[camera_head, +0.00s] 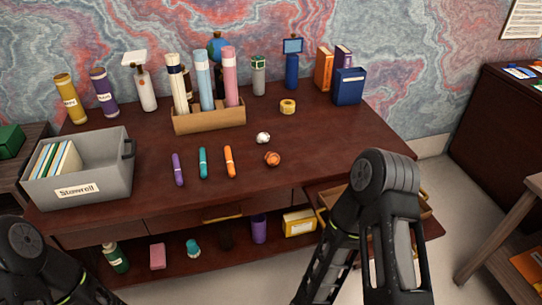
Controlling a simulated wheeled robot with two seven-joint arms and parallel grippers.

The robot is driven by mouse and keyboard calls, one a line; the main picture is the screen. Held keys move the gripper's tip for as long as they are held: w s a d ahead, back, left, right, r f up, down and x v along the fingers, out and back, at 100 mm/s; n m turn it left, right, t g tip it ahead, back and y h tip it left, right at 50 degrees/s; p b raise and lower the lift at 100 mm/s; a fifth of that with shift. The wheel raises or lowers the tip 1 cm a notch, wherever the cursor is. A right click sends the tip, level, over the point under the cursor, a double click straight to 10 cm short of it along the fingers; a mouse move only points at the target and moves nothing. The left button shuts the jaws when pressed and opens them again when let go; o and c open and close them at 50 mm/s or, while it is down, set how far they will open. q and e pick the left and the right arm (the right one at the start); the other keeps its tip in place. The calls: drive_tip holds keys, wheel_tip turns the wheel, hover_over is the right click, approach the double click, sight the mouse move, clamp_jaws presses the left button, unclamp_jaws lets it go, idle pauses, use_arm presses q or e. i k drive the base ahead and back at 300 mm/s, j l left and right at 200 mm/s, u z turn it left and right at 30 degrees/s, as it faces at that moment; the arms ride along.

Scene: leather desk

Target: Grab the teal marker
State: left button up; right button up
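The teal marker (203,163) lies on the dark wooden desk (330,135), near its front middle. It lies between a purple marker (178,169) on its left and an orange marker (229,161) on its right, with a gap on each side. It is fully visible and nothing touches it. Black links of my two arms show at the lower left and lower right, apart from the markers. Neither gripper's fingertips can be seen.
A grey bin (110,185) with papers stands at left. A cardboard holder (210,120) with tall tubes stands behind the markers. A white crumpled ball (263,138) and an orange-brown ball (272,159) lie right of them. Bottles and boxes line the back.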

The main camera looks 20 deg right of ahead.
sight(202, 161)
drive_tip(key=i+j, duration=0.2)
drive_tip(key=j, duration=0.15)
drive_tip(key=i+j, duration=0.15)
drive_tip(key=j, duration=0.2)
drive_tip(key=i+j+z, duration=0.1)
drive_tip(key=j, duration=0.25)
drive_tip(key=i+z, duration=0.1)
drive_tip(key=z, duration=1.6)
